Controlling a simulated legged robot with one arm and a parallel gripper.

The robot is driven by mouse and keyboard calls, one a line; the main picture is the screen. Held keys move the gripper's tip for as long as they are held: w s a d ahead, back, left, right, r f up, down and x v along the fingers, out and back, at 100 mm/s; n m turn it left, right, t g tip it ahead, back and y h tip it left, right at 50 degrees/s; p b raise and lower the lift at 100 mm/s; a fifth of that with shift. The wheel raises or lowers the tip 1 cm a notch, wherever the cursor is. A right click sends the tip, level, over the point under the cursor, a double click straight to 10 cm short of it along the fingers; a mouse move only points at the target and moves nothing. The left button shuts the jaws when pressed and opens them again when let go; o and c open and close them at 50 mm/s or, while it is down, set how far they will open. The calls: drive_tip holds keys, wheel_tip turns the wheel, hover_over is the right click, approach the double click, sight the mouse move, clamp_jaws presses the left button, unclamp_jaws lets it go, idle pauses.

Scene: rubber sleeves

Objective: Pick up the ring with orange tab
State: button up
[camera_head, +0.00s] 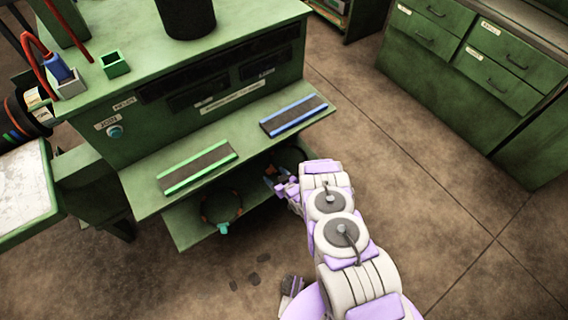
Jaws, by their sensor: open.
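A dark ring (205,216) with small orange-brown patches on its rim lies on the low shelf of the green bench. A teal tab (223,229) sticks out at its front edge. A second dark ring shape (297,156) shows farther right on that shelf, partly hidden behind my arm. I cannot make out a clear orange tab on either one. My gripper (270,180) is open, small and dark in the picture, reaching in at the shelf's right part. It is to the right of the teal-tabbed ring and apart from it. Whether anything lies between its fingers is hard to see.
The bench's upper ledge (237,143) overhangs the low shelf and carries a green-edged strip (198,167) and a blue-edged strip (294,115). Green drawer cabinets (470,85) stand at the right. The floor (440,200) between them is open.

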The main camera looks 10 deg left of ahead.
sight(272, 171)
drive_tip(key=shift+w+a+f+b, duration=0.35)
drive_tip(key=shift+w+f+b, duration=0.1)
drive_tip(key=shift+w, duration=0.1)
drive_tip(key=shift+w+a+f+b, duration=0.3)
drive_tip(key=shift+w+a+f, duration=0.1)
drive_tip(key=shift+w, duration=0.15)
drive_tip(key=shift+w+a+f, duration=0.15)
drive_tip(key=shift+w+a, duration=0.15)
drive_tip(key=shift+a, duration=0.35)
drive_tip(key=shift+d, duration=0.15)
drive_tip(key=c, duration=1.1)
